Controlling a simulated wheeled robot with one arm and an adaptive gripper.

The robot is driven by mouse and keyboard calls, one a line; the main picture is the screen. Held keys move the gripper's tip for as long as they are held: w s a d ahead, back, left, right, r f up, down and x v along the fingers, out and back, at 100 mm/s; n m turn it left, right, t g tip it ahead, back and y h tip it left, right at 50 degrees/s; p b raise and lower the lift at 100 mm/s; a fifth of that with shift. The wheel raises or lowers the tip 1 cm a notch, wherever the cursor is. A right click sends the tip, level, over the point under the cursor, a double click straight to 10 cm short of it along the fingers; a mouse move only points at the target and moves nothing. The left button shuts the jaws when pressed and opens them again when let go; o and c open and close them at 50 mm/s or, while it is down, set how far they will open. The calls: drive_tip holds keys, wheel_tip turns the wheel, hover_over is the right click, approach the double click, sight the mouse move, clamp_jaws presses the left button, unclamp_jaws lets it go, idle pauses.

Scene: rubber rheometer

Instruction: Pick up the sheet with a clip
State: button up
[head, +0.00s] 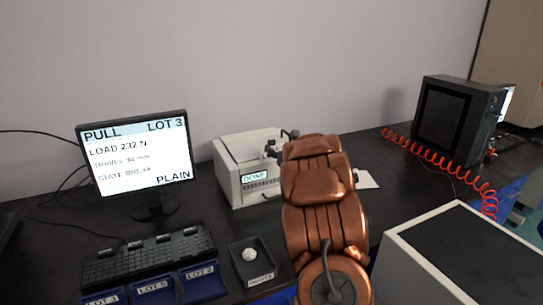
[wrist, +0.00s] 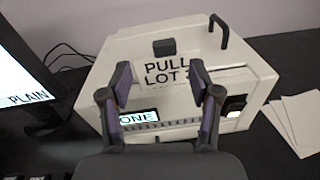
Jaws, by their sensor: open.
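A white sheet or panel printed "PULL LOT 3" (wrist: 163,72) lies at the top of the white printer-like machine (wrist: 112,62), with a small dark block (wrist: 168,46), perhaps a clip, at its upper edge. My gripper (wrist: 161,82) is open and empty, its fingers spread in front of this print; whether they touch anything I cannot tell. The machine also stands behind my arm in the head view (head: 238,187). There my arm hides most of the gripper and the printed area. The machine's small display reads "DONE" (head: 255,176).
Loose white sheets (wrist: 290,122) lie right of the machine. A monitor (head: 135,155) reading "PULL LOT 3, PLAIN" stands left. Blue lot trays (head: 203,285) and a dark tray (head: 265,272) are in front. A white-sided box (head: 415,270) and black cabinet (head: 452,120) stand right.

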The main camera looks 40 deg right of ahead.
sight(273, 142)
drive_tip(key=shift+w+d+n+t+y+p, duration=0.3)
drive_tip(key=shift+w+d+n+t+p, duration=0.25)
drive_tip(key=shift+w+d+n, duration=0.4)
drive_tip(key=shift+w+d+r+p, duration=0.1)
drive_tip(key=shift+w+r+p, duration=0.05)
drive_tip(key=shift+w+p, duration=0.6)
drive_tip(key=p+x, duration=0.1)
drive_tip(key=x, duration=0.1)
drive_tip(key=shift+w+d, duration=0.15)
drive_tip(key=shift+w, duration=0.1)
drive_tip(key=shift+p+x, duration=0.4)
drive_tip(key=shift+x, duration=0.4)
drive_tip(key=shift+c, duration=0.4)
drive_tip(key=c, duration=1)
